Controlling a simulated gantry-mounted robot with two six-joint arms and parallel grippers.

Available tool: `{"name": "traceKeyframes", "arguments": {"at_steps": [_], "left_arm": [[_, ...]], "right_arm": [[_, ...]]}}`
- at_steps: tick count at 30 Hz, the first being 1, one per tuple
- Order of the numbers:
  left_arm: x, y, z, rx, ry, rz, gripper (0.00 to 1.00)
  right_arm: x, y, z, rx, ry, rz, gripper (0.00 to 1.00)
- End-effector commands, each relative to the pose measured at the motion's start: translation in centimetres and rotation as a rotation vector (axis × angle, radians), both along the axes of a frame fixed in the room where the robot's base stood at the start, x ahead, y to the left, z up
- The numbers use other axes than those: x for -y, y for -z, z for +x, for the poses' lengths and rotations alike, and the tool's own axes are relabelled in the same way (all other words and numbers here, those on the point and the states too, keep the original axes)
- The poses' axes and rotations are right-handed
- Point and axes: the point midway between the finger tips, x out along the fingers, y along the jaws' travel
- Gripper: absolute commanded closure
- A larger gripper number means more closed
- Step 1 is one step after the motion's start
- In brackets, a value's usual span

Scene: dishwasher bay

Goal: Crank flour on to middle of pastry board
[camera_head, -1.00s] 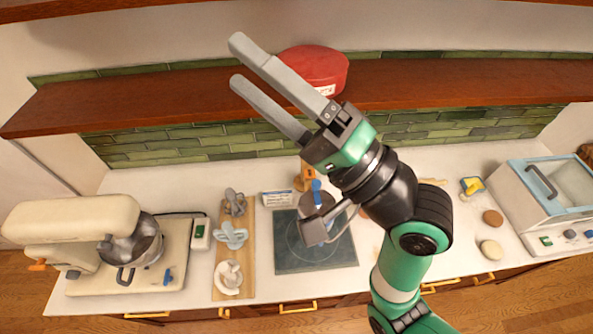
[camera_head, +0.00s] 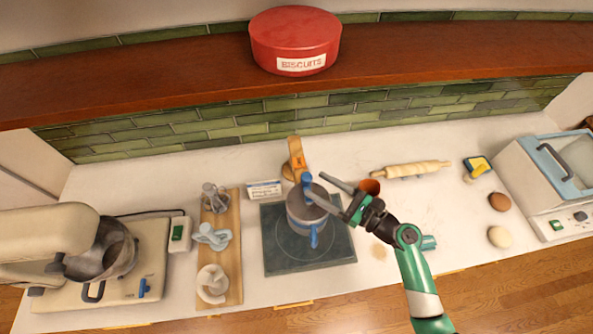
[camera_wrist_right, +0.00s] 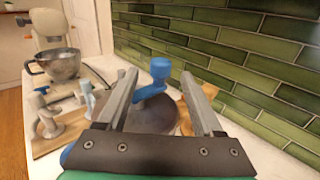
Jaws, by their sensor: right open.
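A grey metal canister (camera_head: 300,213) with a blue side handle (camera_head: 314,236) and a blue crank knob (camera_head: 306,181) on top stands on the dark square board (camera_head: 285,256). My right gripper (camera_head: 315,185) is open beside the top of the canister, its fingers pointing toward the crank. In the right wrist view, the blue crank knob (camera_wrist_right: 161,70) shows between the two parted fingers (camera_wrist_right: 163,82), with the canister's dark top (camera_wrist_right: 150,115) below. I cannot tell whether a finger touches the knob. No flour is clearly visible on the board. My left gripper is out of view.
A wooden board (camera_head: 231,255) with several small tools lies left of the dark board, with a stand mixer (camera_head: 60,240) further left. An orange-brown wooden object (camera_head: 297,155) stands just behind the canister.

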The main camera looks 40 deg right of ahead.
Motion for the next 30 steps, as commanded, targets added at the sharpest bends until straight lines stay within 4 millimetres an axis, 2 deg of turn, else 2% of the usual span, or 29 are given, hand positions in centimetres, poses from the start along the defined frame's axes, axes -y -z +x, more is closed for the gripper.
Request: {"name": "traceKeyframes", "arguments": {"at_steps": [3,9,14,21,30], "left_arm": [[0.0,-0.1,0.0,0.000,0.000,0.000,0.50],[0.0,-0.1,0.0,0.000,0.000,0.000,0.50],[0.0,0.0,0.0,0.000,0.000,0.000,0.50],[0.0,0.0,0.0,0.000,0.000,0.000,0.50],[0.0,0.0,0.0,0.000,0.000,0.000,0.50]], "right_arm": [[-0.7,-0.1,2.8,0.001,-0.006,-0.001,0.32],[-1.3,0.0,6.5,0.001,-0.003,-0.002,0.32],[-1.6,0.0,7.6,0.000,-0.001,-0.002,0.32],[-1.6,0.0,7.7,0.000,0.000,-0.002,0.32],[-1.6,0.0,7.7,0.000,0.000,-0.002,0.86]]}}
